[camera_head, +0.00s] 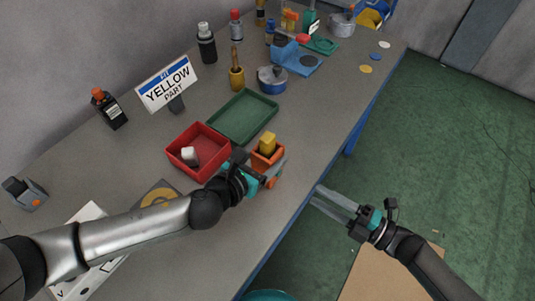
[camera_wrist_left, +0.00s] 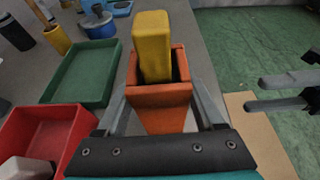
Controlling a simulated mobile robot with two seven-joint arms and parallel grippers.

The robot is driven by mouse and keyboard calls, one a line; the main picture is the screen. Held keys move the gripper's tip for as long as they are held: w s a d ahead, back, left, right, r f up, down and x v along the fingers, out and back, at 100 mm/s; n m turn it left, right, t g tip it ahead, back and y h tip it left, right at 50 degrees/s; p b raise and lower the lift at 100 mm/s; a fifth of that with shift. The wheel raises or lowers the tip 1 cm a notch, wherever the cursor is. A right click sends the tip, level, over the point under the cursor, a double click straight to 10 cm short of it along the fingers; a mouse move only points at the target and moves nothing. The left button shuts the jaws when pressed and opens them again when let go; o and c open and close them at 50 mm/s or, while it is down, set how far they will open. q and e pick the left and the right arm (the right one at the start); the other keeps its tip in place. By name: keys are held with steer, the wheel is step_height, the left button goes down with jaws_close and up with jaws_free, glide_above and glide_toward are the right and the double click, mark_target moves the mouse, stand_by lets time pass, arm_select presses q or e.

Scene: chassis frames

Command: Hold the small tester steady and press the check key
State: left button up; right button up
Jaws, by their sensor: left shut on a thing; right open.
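My left gripper (camera_head: 264,168) is shut on a small orange box-shaped body (camera_wrist_left: 160,102) near the table's right edge. Its fingers lie along both sides of the body in the left wrist view. A yellow block (camera_wrist_left: 154,45) stands upright in the open top and sticks out above the rim; it also shows in the head view (camera_head: 267,143). No label names the orange body as the tester, and I cannot make out a marked check key. My right gripper (camera_head: 315,196) is open and empty, off the table's right edge, with its fingers apart and pointing toward the table.
A red tray (camera_head: 215,145) with a whitish block (camera_head: 189,156) lies beside the left gripper. A green tray (camera_head: 243,117) lies behind it. A sign (camera_head: 168,83) reads "YELLOW PART". Bottles, pots and tools stand farther back. A grey device (camera_head: 25,193) sits far left.

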stand_by(0.3)
jaws_close()
stand_by(0.3)
stand_by(1.3)
